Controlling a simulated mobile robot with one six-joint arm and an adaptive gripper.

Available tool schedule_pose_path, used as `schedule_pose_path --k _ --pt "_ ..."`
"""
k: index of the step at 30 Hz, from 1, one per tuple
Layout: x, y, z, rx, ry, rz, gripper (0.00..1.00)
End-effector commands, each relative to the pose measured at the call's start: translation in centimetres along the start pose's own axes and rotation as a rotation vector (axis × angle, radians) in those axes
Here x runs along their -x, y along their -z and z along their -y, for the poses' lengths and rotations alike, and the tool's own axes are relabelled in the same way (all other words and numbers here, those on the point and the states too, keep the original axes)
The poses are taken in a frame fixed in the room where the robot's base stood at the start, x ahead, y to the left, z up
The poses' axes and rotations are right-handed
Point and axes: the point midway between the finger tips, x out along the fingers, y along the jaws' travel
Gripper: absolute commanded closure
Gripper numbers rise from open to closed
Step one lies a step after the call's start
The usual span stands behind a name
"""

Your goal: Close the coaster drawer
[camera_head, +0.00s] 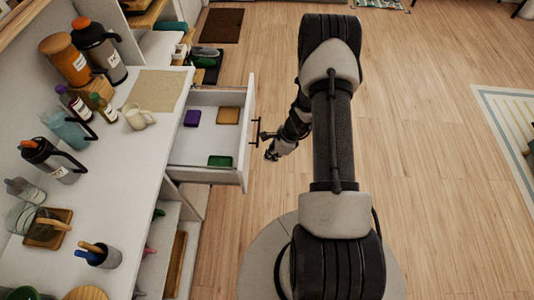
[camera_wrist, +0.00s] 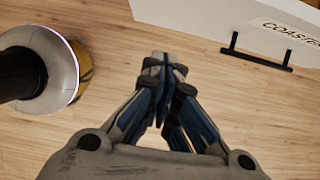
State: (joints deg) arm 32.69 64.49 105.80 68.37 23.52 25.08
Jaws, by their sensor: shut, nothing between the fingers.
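The coaster drawer (camera_head: 248,120) is pulled out from the white cabinet on the left, with coasters inside: purple (camera_head: 192,118), orange-brown (camera_head: 228,115) and green (camera_head: 220,161). Its dark bar handle (camera_head: 255,133) is on the front. In the wrist view, the white drawer front (camera_wrist: 232,19) carries a label reading "COASTER", partly cut off, and the black handle (camera_wrist: 257,60) shows at the upper right. My gripper (camera_head: 271,154) is beside the drawer front, on its outer side. In the wrist view my gripper (camera_wrist: 165,62) is shut and empty, apart from the handle.
The white counter (camera_head: 135,175) holds bottles, jugs, a mug (camera_head: 138,116) and a utensil cup (camera_head: 99,254). An open shelf (camera_head: 165,235) lies below it. A dark mat (camera_head: 221,26) is on the floor behind. The wooden floor to the right is mostly clear.

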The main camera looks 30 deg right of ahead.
Motion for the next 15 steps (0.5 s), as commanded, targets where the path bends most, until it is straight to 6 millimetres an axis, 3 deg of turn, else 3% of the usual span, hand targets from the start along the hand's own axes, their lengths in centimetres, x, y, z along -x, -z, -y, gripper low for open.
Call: schedule_pose_path --k 1,9,15 --pt "-1.6 0.1 -0.1 0.002 -0.004 0.0 1.0" --pt "-7.3 0.1 -0.1 0.004 -0.003 0.0 1.0" --pt "-7.9 -2.8 0.0 0.007 -0.001 0.0 1.0"
